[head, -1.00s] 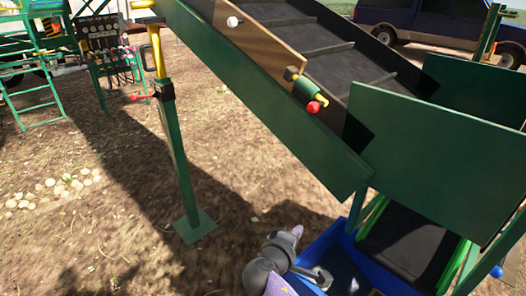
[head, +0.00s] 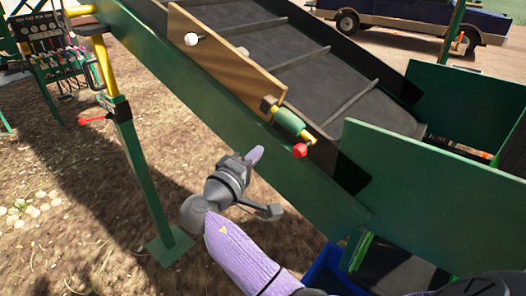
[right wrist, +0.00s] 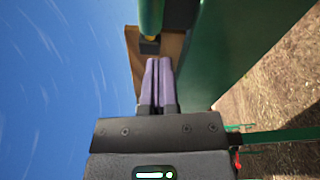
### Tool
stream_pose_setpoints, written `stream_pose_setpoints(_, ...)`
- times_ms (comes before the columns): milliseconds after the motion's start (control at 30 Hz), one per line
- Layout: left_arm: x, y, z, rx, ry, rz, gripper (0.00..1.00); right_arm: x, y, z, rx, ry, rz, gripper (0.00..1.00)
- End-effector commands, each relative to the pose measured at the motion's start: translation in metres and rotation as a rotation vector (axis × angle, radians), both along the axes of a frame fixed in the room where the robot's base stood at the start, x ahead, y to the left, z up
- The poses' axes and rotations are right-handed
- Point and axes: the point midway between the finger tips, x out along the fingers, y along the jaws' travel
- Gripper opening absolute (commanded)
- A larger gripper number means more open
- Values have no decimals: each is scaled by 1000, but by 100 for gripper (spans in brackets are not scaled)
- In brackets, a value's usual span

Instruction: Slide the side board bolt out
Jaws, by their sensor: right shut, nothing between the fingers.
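The side board (head: 225,52) is a brown wooden board along the near edge of the sloping conveyor, with a white knob (head: 191,39) near its upper end. The bolt has a green barrel (head: 290,122), yellow rod parts and a red ball knob (head: 300,151), with a dark block (head: 268,104) at the board's lower end. My right gripper (head: 255,155) is shut and empty, below and left of the bolt, its purple fingers pointing up toward the conveyor side. In the right wrist view, the shut fingers (right wrist: 159,60) point toward the board (right wrist: 132,55) and dark block (right wrist: 150,47). My left gripper is not in view.
The green conveyor side (head: 220,118) slopes down to the right beside my right gripper. A green panel (head: 430,190) stands right of the bolt. A green support leg (head: 140,180) with a red handle stands at left. Open ground lies between.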

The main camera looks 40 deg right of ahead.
Motion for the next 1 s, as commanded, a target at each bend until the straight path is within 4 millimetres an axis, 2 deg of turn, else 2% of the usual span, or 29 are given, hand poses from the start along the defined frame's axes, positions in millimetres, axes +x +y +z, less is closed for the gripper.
stream_pose_setpoints(100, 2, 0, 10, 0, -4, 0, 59, 10, -25, 6, -5, 2, -4, 0)
stream_pose_setpoints(333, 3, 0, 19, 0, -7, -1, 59, 30, -70, 8, -2, 1, -2, 0)
stream_pose_setpoints(433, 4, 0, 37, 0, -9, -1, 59, 12, -70, 7, -1, 4, 0, 0)
stream_pose_setpoints(600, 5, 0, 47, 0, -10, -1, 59, -5, -71, 1, 0, 2, 1, 0)
stream_pose_setpoints(1000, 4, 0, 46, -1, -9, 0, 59, -10, -71, -3, 0, 0, 1, 0)
